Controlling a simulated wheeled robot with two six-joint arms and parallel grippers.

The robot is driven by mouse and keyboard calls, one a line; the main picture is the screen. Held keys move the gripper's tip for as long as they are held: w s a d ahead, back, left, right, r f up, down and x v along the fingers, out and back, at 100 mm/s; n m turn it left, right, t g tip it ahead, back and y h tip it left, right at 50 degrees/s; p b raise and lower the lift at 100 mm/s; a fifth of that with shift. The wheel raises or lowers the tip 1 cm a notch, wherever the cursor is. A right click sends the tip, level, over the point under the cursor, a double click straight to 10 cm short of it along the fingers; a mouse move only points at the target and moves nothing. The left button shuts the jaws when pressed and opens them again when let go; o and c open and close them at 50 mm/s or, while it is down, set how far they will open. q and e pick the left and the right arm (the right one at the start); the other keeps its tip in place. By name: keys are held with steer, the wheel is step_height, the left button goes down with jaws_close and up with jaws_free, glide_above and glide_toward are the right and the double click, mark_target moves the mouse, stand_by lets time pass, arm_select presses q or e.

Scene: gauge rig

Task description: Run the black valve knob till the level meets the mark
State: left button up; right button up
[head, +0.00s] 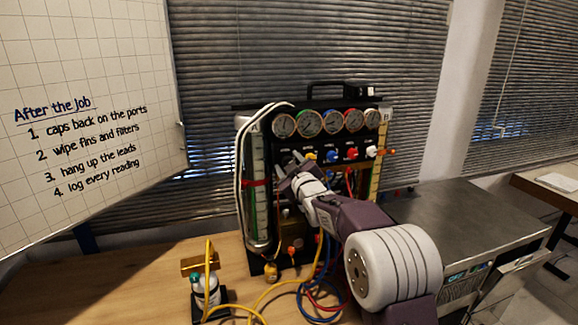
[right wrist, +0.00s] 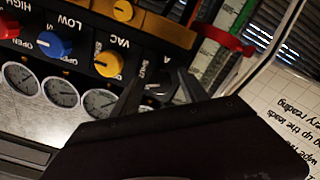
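The gauge rig (head: 330,185) stands on the bench with a row of coloured valve knobs under its gauges. My right gripper (head: 287,162) is at the left end of that row, where the black knob is mostly hidden in the head view. In the right wrist view its two dark fingers (right wrist: 158,82) are apart, with the black knob (right wrist: 156,91) partly visible between them. Contact cannot be made out. Sight tube A (head: 258,215) stands at the rig's left with a red mark band (head: 255,183), also visible in the wrist view (right wrist: 222,36). The liquid level is unclear. My left gripper is not in view.
The yellow knob (right wrist: 108,64) and blue knob (right wrist: 52,44) sit close beside the black one. Sight tube B (head: 376,180) is at the right. Yellow, blue and red hoses (head: 262,297) lie on the bench in front. A whiteboard (head: 90,60) stands at left.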

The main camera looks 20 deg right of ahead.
steer(key=s+b, duration=0.3)
steer(key=s, duration=0.6)
steer(key=shift+d, duration=0.1)
stand_by(1.6)
steer(key=w+m+p, duration=0.3)
steer(key=w+p, duration=0.1)
steer(key=p, duration=0.1)
steer(key=w+m+p, duration=0.4)
steer(key=w+p, duration=0.1)
steer(key=p, duration=0.1)
steer(key=shift+w+r+p, duration=0.1)
steer(key=shift+w+p, duration=0.2)
